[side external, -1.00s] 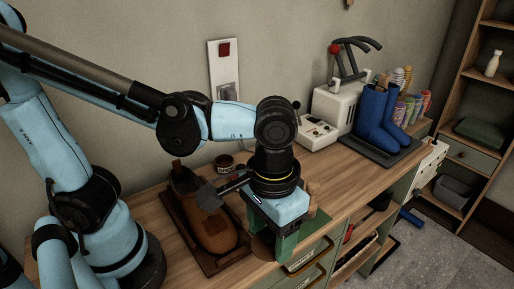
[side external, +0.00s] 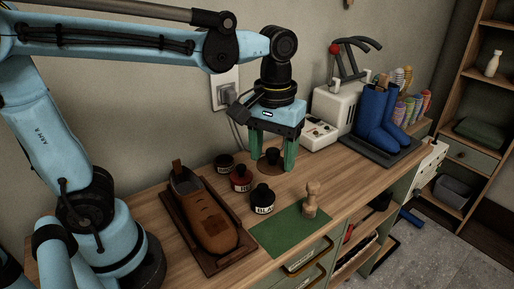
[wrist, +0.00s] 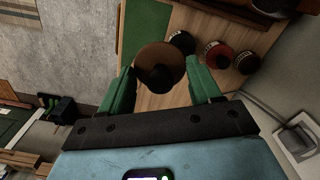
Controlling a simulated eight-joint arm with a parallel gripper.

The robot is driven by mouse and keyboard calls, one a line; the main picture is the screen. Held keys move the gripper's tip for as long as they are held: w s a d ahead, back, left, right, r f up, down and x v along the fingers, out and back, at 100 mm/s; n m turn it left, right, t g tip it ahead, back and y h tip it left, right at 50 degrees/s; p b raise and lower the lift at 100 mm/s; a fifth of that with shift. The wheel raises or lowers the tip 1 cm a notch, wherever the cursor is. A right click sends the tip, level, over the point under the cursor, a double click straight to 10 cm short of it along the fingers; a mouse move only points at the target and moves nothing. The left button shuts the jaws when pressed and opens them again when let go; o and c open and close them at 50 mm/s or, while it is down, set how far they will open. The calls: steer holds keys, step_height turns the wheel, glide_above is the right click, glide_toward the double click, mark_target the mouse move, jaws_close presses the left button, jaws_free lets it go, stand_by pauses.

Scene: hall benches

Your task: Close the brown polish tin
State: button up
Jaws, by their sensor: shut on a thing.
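My gripper (side external: 273,160) is shut on a round brown lid (side external: 262,166) with a black knob, held above the bench. In the wrist view the lid (wrist: 145,59) sits between the two green fingers of my gripper (wrist: 161,68). The brown polish tin (side external: 225,164) seems to be the small dark jar at the back, left of the lid and beyond the shoe; it also shows in the wrist view (wrist: 248,65). Its top looks dark, and I cannot make out its inside. The lid is apart from it.
A red tin (side external: 241,180) and a black tin (side external: 262,201) stand in front of the brown tin. A brown shoe (side external: 207,222) rests on a wooden tray at left. A wooden-handled tool (side external: 312,198) stands on a green mat (side external: 283,236). Blue boots (side external: 372,118) stand at right.

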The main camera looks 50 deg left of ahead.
steer(key=w+a+n, duration=0.2)
steer(key=a+n, duration=0.5)
steer(key=a, duration=1.7)
steer(key=shift+d+f, duration=0.1)
steer(key=shift+f, duration=6.25)
steer(key=shift+f, duration=0.15)
steer(key=o, duration=1.2)
steer(key=shift+o, duration=0.2)
step_height(320, 180, up, 7)
